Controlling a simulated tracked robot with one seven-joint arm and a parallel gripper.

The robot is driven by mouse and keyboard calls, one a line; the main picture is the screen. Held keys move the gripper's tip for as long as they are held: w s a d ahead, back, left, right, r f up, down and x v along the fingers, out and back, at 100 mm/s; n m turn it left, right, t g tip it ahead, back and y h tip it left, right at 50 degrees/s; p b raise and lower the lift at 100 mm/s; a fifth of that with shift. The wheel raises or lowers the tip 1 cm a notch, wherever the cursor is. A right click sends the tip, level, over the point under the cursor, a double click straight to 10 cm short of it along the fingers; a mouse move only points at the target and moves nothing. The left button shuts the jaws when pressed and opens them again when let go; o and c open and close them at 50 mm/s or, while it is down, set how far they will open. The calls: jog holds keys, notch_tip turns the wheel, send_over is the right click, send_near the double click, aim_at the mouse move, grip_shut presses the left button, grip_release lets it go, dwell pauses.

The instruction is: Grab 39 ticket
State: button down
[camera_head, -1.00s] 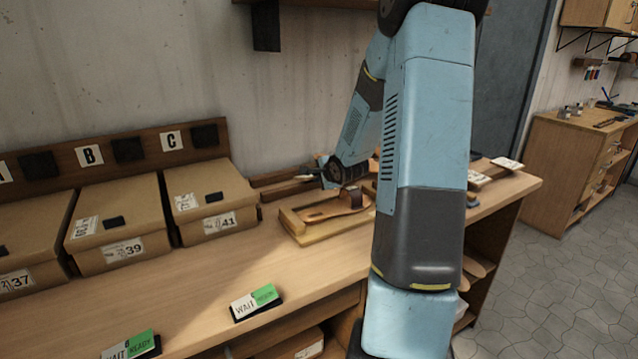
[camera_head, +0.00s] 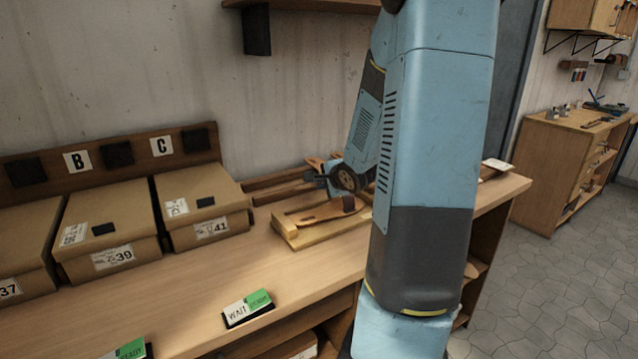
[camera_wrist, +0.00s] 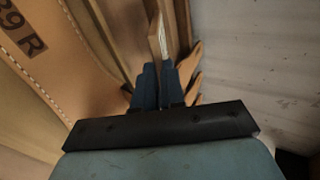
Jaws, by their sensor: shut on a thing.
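My gripper (camera_head: 318,178) is over the back of the bench, by the wooden slats behind the sandal board. In the wrist view its blue fingers (camera_wrist: 158,80) are shut on a thin tan piece with a white face (camera_wrist: 156,40), seen nearly edge-on. It looks like a ticket; no number on it can be read. Other tan pieces (camera_wrist: 190,60) stand just right of the fingers. At left in the wrist view is a stitched leather sole (camera_wrist: 60,60) stamped "39 R".
Boxes marked 39 (camera_head: 110,235) and 41 (camera_head: 200,205) stand left on the bench. A wooden board with a sandal (camera_head: 320,215) lies in front of my gripper. A WAIT/READY sign (camera_head: 248,307) lies near the front edge. Bench between is clear.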

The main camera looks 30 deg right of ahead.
jog(key=shift+s+f+v, duration=0.1)
jog(key=shift+f+v, duration=0.05)
jog(key=shift+v, duration=0.8)
jog(key=shift+s+f+v, duration=0.1)
jog(key=shift+f+v, duration=0.1)
jog(key=shift+v, duration=0.75)
jog(key=shift+s+f+v, duration=0.1)
jog(key=shift+f+v, duration=0.05)
jog(key=shift+v, duration=0.8)
